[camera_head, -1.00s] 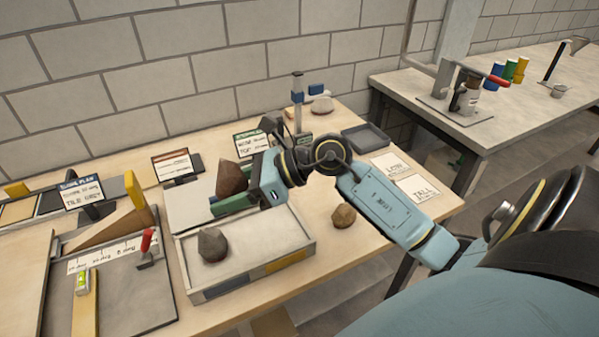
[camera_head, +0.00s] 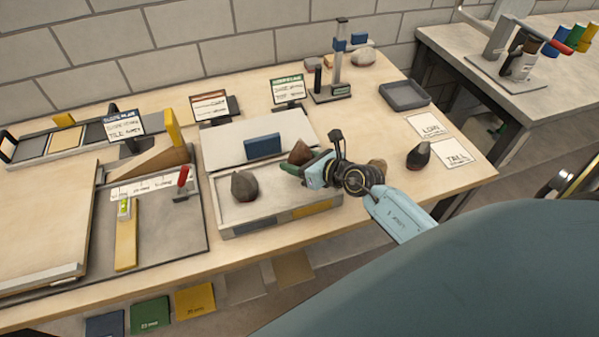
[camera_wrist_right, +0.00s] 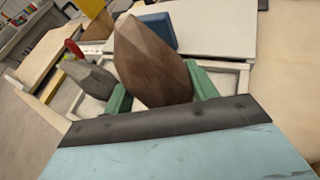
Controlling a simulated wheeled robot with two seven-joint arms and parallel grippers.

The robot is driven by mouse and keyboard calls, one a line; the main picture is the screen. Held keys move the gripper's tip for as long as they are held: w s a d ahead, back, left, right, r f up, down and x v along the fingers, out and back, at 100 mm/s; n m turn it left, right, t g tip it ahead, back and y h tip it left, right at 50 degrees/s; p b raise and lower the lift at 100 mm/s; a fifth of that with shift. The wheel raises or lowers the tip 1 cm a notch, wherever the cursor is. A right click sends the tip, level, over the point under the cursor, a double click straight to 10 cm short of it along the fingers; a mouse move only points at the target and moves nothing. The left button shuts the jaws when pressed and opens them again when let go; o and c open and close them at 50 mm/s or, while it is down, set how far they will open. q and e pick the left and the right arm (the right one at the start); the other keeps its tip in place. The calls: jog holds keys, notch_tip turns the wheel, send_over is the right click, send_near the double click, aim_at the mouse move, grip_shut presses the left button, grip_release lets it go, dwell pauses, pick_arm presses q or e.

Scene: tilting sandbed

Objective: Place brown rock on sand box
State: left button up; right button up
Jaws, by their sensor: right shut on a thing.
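The brown rock (camera_head: 299,153) is a pointed, faceted stone, held tip up. My right gripper (camera_head: 292,168) is shut on it, with green fingers on either side of the rock (camera_wrist_right: 150,62) in the right wrist view. The sand box (camera_head: 270,221) is a shallow grey tray of pale sand. The held rock is over its right part; I cannot tell whether it touches the sand. A grey rock (camera_head: 244,187) sits in the left part of the box and shows in the wrist view (camera_wrist_right: 90,78). My left gripper is not in view.
A blue block (camera_head: 262,146) stands behind the sand on a pale panel (camera_head: 225,145). A tan rock (camera_head: 377,167) and a dark pointed rock (camera_head: 419,156) are on the table at right. A wooden wedge (camera_head: 150,165) and red-handled tool (camera_head: 183,180) are left.

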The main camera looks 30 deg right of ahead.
notch_tip(320, 180, down, 3)
jog(key=shift+f+b, duration=0.2)
jog(key=shift+b, duration=0.65)
jog(key=shift+f, duration=0.1)
jog(key=shift+f, duration=0.1)
jog(key=o, duration=1.3)
jog(key=shift+c, duration=0.2)
